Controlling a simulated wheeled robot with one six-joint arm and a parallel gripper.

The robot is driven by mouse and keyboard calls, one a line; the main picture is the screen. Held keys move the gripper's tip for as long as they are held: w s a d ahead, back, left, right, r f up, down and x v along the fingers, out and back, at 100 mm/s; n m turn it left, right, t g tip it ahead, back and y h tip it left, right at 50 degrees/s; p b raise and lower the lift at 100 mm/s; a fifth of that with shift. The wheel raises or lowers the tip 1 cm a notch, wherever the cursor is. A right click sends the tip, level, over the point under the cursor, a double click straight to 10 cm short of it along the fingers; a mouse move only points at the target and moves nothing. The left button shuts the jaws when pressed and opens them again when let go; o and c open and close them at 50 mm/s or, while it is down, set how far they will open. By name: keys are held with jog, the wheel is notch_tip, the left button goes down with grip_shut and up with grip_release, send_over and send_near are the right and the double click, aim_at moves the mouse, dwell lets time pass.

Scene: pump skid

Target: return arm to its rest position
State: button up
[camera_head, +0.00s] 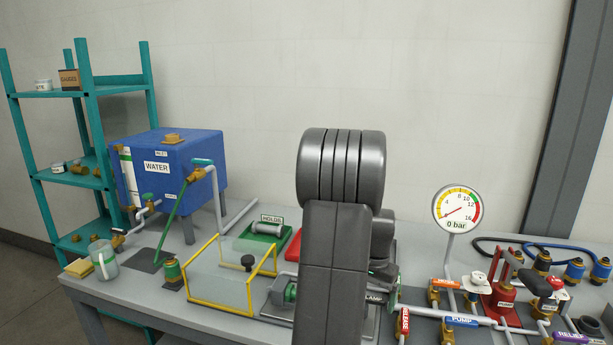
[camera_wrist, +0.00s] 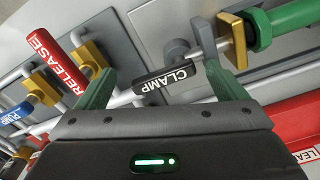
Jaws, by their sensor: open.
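My gripper (camera_wrist: 160,88) shows in the wrist view with its two green fingers spread apart and nothing held between them. A black handle labelled CLAMP (camera_wrist: 165,78) lies beyond the fingers, across the gap; I cannot tell whether a finger touches it. A red handle labelled RELEASE (camera_wrist: 58,62) is to the left of the left finger.
A pressure gauge (camera_head: 459,209) reading 0 bar stands right of my arm, above valves and pipes. A yellow-edged clear box (camera_head: 218,307) and a blue water tank (camera_head: 160,185) are to the left. A teal shelf (camera_head: 93,181) stands far left. The wall above is bare.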

jog(key=m, duration=0.4)
jog(key=shift+s+a+f+m, duration=0.25)
jog(key=shift+s+a+m, duration=0.05)
jog(key=shift+s+a, duration=0.05)
jog(key=m, duration=0.1)
jog(key=a+m+b, duration=0.1)
jog(key=m, duration=0.1)
jog(key=shift+s+m, duration=0.2)
jog(key=shift+m, duration=0.5)
jog(key=shift+w+d+f+m, duration=0.15)
jog(key=shift+w+d+m, duration=0.1)
jog(key=shift+m, duration=0.55)
jog(key=shift+a+m, duration=0.15)
jog(key=shift+m, duration=0.15)
notch_tip(320, 180, up, 7)
jog(key=shift+a+f, duration=0.2)
